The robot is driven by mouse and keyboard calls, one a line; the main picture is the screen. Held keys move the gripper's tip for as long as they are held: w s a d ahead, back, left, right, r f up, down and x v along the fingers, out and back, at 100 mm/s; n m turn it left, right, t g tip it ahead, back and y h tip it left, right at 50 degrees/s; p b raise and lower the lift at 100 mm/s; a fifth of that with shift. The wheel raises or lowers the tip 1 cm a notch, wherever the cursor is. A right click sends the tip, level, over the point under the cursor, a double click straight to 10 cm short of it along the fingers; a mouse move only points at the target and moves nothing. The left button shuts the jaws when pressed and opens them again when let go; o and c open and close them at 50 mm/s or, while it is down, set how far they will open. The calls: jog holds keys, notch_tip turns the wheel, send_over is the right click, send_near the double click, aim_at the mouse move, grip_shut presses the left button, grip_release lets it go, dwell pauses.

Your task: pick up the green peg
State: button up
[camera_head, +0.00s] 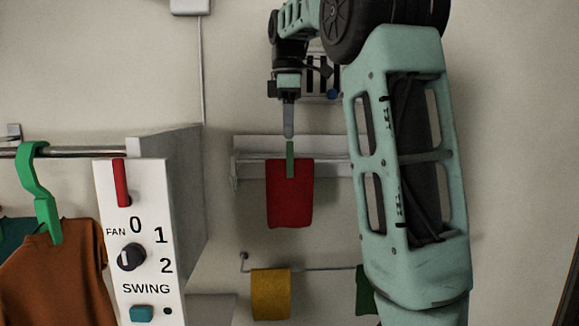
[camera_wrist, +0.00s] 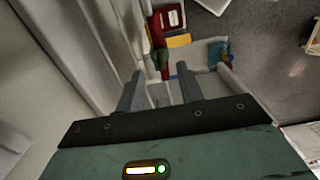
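The green peg (camera_head: 290,159) is a narrow upright clip on the top edge of a red cloth (camera_head: 289,200), which hangs from a rail on the wall. In the head view my gripper (camera_head: 288,135) points down with its fingertips just above the peg's top; one finger hides the other there. In the wrist view my gripper (camera_wrist: 158,73) is open, its two grey fingers apart with nothing held between them. The green peg (camera_wrist: 161,60) shows small beyond the fingertips, between them and nearer the left finger, beside the red cloth (camera_wrist: 157,31).
A white rack (camera_head: 240,148) backs the rail. A yellow cloth (camera_head: 270,294) hangs on a lower bar. To the left stand a fan switch panel (camera_head: 133,240) and a green hanger (camera_head: 40,190) with an orange shirt (camera_head: 60,275). The wall between panel and rack is bare.

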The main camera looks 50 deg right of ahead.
aim_at(289, 154)
jog(key=shift+s+f+p, duration=0.15)
jog(key=shift+f+p, duration=0.75)
jog(key=shift+f, duration=2)
jog(key=c, duration=0.7)
